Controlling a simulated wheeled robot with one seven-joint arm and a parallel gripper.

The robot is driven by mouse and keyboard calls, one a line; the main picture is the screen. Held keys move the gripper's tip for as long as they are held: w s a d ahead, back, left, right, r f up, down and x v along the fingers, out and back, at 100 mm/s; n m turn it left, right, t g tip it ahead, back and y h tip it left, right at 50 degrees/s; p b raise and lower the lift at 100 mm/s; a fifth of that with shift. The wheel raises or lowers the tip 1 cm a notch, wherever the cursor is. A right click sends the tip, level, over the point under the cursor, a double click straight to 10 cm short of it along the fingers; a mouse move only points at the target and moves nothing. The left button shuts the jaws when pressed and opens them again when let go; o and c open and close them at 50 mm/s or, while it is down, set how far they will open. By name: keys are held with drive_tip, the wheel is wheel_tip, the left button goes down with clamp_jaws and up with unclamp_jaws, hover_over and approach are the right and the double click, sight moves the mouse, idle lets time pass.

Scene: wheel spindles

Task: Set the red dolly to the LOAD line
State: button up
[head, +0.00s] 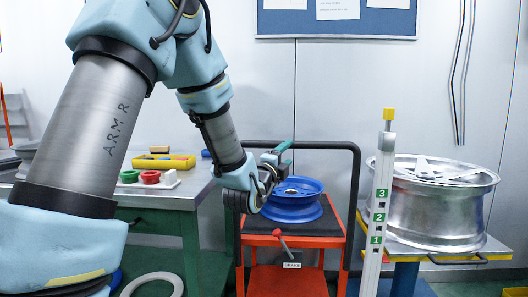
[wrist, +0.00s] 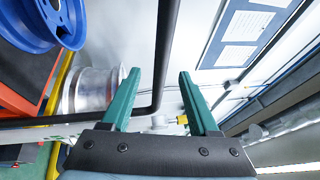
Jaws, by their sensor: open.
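The red dolly (head: 262,240) is an orange-red cart with a dark top mat and a tall black tube handle (head: 355,190). A blue wheel rim (head: 292,205) lies on its top. A red-knobbed lever (head: 281,240) stands at its front edge above a small white label. My gripper (head: 284,150) is open and empty, above the rim near the handle's top bar. In the wrist view, the black handle (wrist: 165,55) runs between the green fingers (wrist: 159,75); I cannot tell how far it is from them. I see no LOAD line.
A white post (head: 380,200) marked 1, 2, 3 stands right of the dolly. A green bench (head: 160,215) with red and green rings stands left. A pale ring (head: 153,280) lies on the floor.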

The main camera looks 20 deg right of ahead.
drive_tip(key=shift+w+d+r, duration=0.2)
drive_tip(key=shift+w+d, duration=0.05)
drive_tip(key=shift+w, duration=0.1)
drive_tip(key=p+x, duration=0.1)
drive_tip(key=x, duration=0.8)
drive_tip(key=shift+w+d, duration=0.25)
drive_tip(key=shift+d, duration=0.05)
drive_tip(key=shift+r, duration=0.1)
clamp_jaws()
idle(0.7)
